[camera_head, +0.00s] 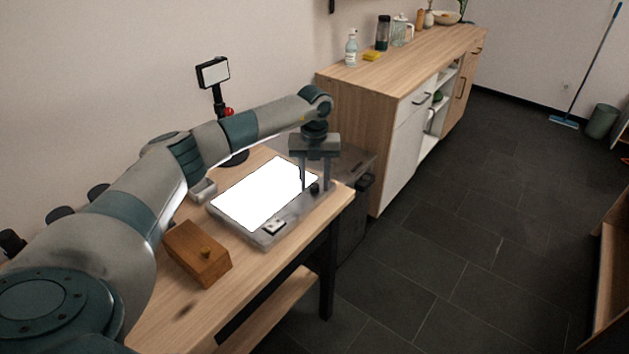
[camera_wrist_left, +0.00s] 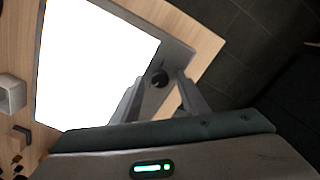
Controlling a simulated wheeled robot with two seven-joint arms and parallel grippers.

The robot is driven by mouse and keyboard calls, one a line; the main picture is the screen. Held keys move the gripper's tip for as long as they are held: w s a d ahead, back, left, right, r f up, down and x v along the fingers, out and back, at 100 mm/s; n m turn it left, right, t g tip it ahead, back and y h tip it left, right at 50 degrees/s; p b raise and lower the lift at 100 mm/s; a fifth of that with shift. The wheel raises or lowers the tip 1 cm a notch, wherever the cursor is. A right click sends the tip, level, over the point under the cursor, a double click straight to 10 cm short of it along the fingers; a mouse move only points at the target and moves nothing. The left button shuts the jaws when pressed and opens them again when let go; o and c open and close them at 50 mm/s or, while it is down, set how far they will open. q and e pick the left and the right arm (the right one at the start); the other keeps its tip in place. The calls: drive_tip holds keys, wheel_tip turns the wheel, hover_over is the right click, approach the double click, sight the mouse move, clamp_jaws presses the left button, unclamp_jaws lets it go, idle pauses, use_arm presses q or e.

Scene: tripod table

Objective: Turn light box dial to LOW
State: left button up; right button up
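The light box (camera_head: 258,238) lies on the wooden table with its white panel glowing brightly. Its dial (camera_head: 314,188) is a small black knob on the frame near the right corner; it also shows in the left wrist view (camera_wrist_left: 159,79). My left gripper (camera_head: 315,188) points down over that corner, fingers apart on either side of the dial. In the left wrist view the open fingers (camera_wrist_left: 160,98) show with the dial just beyond and between their tips. I cannot tell whether they touch it. The dial's markings are too small to read. My right gripper is not in view.
A small screen on a stand (camera_head: 213,73) rises behind. A sideboard (camera_head: 365,112) stands behind to the right.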

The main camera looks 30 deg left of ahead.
sight(315, 186)
use_arm(q)
drive_tip(key=shift+r, duration=0.1)
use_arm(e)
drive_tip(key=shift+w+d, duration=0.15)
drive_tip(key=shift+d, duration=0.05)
use_arm(q)
drive_tip(key=shift+r, duration=0.6)
wheel_tip(315, 186, up, 16)
drive_tip(key=b, duration=0.2)
drive_tip(key=shift+b, duration=0.4)
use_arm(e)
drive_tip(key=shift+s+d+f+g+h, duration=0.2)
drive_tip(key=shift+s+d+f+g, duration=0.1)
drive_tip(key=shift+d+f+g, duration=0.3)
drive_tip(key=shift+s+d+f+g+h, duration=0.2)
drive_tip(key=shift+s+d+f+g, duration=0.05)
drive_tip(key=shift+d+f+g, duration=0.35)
